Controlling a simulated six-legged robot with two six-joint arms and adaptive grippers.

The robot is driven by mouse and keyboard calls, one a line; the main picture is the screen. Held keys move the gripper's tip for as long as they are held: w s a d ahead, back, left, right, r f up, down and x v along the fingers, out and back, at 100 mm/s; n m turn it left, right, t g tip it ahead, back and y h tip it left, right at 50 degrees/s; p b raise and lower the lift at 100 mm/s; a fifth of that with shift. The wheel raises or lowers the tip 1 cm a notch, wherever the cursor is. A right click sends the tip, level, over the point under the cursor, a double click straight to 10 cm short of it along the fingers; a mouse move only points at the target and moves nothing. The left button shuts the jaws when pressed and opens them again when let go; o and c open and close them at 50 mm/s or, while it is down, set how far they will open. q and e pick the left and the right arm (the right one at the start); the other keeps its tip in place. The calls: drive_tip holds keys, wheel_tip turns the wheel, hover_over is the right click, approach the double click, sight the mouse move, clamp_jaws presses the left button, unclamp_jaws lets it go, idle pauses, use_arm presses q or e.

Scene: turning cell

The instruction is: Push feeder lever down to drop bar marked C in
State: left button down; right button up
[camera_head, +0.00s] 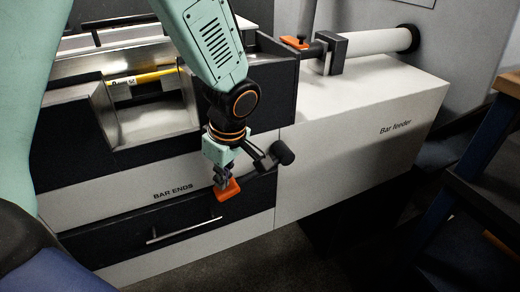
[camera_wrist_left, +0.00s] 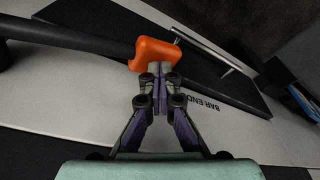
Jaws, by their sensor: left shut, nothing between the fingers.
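The feeder lever is a dark bar with an orange grip (camera_head: 229,190) at its lower left end and a black round hub (camera_head: 284,152) at its upper right. In the left wrist view the orange grip (camera_wrist_left: 155,52) shows just beyond my fingers. My left gripper (camera_head: 221,176) is shut and empty, its fingertips right at the grip; I cannot tell whether they touch it. A yellow bar (camera_head: 155,76) with a white tag (camera_head: 122,86) lies in the machine's bright recess; I cannot read the tag for certain. My right gripper is not in view.
A dark drawer with a metal handle (camera_head: 184,231) sits below the "BAR ENDS" panel. The white bar feeder housing (camera_head: 350,140) stands at right, with a white tube (camera_head: 375,42) and an orange-topped clamp (camera_head: 296,43) above. The floor in front is clear.

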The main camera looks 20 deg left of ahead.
use_arm(q)
wheel_tip(320, 180, up, 16)
drive_tip(key=p, duration=1.2)
drive_tip(key=shift+p, duration=0.3)
